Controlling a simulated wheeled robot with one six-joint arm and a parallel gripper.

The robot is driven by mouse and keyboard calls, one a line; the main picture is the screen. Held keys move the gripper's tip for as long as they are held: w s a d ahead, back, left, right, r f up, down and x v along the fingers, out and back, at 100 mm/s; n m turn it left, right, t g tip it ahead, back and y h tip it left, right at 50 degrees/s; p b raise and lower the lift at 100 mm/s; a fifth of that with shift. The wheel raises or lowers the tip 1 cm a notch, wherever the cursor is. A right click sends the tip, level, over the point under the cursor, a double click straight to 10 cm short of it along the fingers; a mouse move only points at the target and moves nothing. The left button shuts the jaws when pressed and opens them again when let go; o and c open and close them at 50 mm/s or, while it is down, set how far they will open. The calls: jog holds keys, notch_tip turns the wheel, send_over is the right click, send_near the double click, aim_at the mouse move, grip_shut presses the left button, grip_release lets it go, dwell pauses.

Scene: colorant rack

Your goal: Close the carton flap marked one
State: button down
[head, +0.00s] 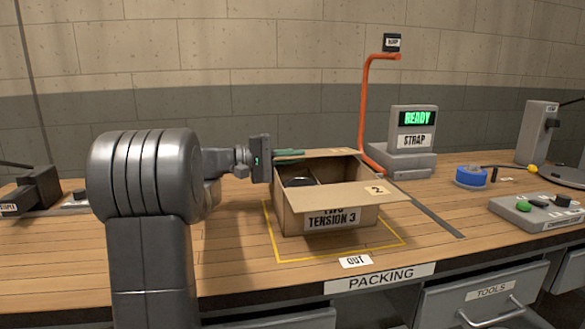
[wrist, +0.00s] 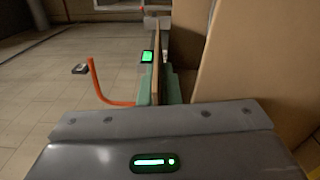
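The open brown carton (head: 325,222) stands on the bench, with a dark round item (head: 299,181) inside. Its right flap (head: 376,194), marked 2, sticks outward. A thin flap (head: 335,153) runs along the carton's back edge; no mark on it is readable. My gripper (head: 290,155) is at the left end of this back flap, with green finger pads. In the wrist view, the pads of my gripper (wrist: 157,88) lie close on both sides of the flap (wrist: 156,50), seen edge-on, and appear shut on it. No flap marked one can be read.
An orange pole (head: 366,110) rises just behind the carton, with the READY strap machine (head: 410,145) to its right. Blue tape (head: 470,177) and a button box (head: 537,213) lie further right.

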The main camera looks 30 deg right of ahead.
jog(key=shift+f+m+b, duration=0.35)
jog(key=shift+m+b, duration=0.15)
jog(key=shift+m, duration=0.1)
jog(key=c, duration=1.6)
grip_release()
jog(key=shift+c, duration=0.2)
jog(key=shift+r, duration=0.1)
